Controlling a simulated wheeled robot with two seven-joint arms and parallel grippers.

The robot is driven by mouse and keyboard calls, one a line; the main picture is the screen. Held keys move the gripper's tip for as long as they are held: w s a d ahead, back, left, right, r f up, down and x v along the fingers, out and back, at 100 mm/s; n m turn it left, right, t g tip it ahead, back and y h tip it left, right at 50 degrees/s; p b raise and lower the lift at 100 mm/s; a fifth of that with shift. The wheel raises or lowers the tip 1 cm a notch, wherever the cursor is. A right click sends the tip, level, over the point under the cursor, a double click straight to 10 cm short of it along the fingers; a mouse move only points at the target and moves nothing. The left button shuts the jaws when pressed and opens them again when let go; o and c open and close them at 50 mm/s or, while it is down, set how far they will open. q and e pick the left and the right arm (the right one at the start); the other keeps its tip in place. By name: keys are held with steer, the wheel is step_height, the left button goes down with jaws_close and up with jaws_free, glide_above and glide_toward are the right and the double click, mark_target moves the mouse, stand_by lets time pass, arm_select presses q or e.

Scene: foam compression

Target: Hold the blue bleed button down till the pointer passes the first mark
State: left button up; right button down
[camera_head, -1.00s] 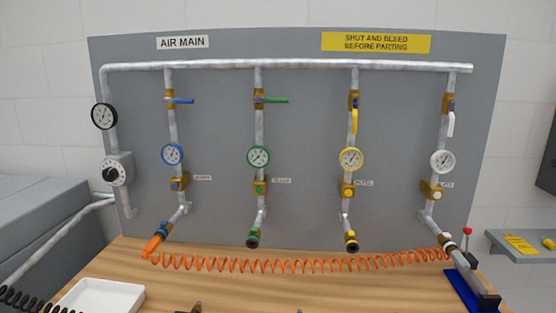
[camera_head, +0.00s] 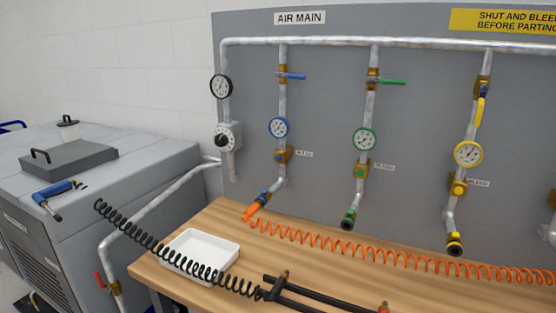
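The blue bleed button (camera_head: 279,157) sits on a brass block on the blue drop pipe, at the middle left of the panel. Above it is the blue-rimmed gauge (camera_head: 279,127); its pointer and marks are too small to read. The blue valve handle (camera_head: 293,76) above sticks out sideways, across the pipe. An orange coupling (camera_head: 251,212) is on the pipe's lower end, joined to the orange coiled hose (camera_head: 330,247).
The wooden bench (camera_head: 215,219) holds a white tray (camera_head: 201,254) and a dark long-barred tool (camera_head: 300,295) at the front, by the black coiled hose (camera_head: 165,252). A grey cabinet (camera_head: 120,190) stands left, with a blue-handled tool (camera_head: 52,190) on top. Green (camera_head: 364,139) and yellow (camera_head: 468,154) gauges are right.

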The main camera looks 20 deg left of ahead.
arm_select(q)
jaws_close()
stand_by(1.7)
